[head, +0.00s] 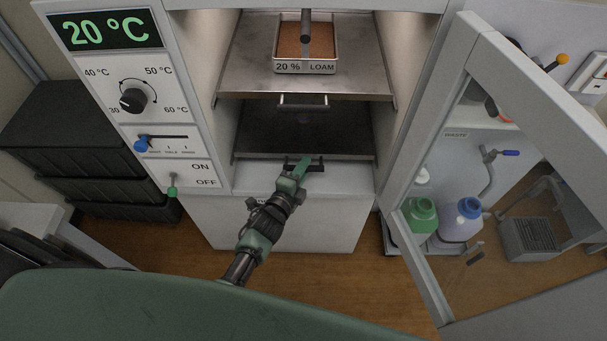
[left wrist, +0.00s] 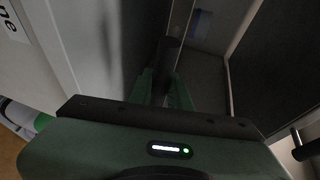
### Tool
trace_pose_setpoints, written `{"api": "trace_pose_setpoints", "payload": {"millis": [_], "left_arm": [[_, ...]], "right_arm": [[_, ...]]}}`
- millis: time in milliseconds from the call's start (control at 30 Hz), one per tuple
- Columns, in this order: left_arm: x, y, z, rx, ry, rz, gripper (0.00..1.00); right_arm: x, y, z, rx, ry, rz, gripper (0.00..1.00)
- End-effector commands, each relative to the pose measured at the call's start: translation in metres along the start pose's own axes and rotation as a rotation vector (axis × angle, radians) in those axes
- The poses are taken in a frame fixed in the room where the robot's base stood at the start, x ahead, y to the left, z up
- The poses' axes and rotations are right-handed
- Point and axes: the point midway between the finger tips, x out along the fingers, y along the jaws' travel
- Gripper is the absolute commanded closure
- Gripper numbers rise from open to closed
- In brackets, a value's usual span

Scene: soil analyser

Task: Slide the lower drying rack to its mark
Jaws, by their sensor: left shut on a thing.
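The lower drying rack (head: 262,135) is a dark metal shelf inside the open oven, with its front edge near the oven's mouth. Its dark handle (head: 318,166) sits at the middle of that front edge. My left gripper (head: 301,167) reaches in from below and is shut on this handle. In the left wrist view the green fingers (left wrist: 166,92) close around a dark bar, in dim light. I cannot make out a mark for the rack. My right gripper is not in view.
The upper rack (head: 250,75) above holds a tray labelled 20 % LOAM (head: 305,45); its handle (head: 303,101) hangs over the lower rack. The open glass door (head: 440,130) stands at right. A control panel (head: 130,100) showing 20 °C is at left. Bottles (head: 460,221) stand beyond the door.

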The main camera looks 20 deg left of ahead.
Motion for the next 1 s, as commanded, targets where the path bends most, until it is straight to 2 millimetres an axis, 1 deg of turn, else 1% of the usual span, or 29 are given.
{"api": "trace_pose_setpoints", "payload": {"millis": [33,133,167,200,233,567,667,900,1000], "left_arm": [[0.001,-0.003,0.002,0.002,-0.002,-0.005,1.00],[0.001,-0.004,0.002,0.002,-0.003,-0.006,1.00],[0.001,-0.004,0.002,0.002,-0.003,-0.006,0.74],[0.001,-0.004,0.002,0.002,-0.003,-0.006,0.62],[0.001,-0.004,0.002,0.002,-0.002,-0.006,0.60],[-0.002,-0.002,0.001,0.001,-0.001,-0.004,0.60],[-0.013,-0.001,0.001,0.001,-0.001,-0.002,0.60],[-0.054,-0.002,0.001,0.002,-0.001,-0.003,0.60],[-0.066,-0.001,0.001,0.002,-0.001,-0.003,0.60]], "right_arm": [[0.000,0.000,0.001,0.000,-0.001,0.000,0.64],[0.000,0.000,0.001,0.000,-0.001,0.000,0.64],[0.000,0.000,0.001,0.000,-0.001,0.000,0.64],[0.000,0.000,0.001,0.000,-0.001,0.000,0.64],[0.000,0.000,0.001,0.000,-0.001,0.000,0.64],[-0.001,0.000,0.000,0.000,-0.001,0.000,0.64],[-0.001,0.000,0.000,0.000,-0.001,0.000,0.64],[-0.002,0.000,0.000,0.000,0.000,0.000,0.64],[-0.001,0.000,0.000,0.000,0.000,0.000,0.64]]}}
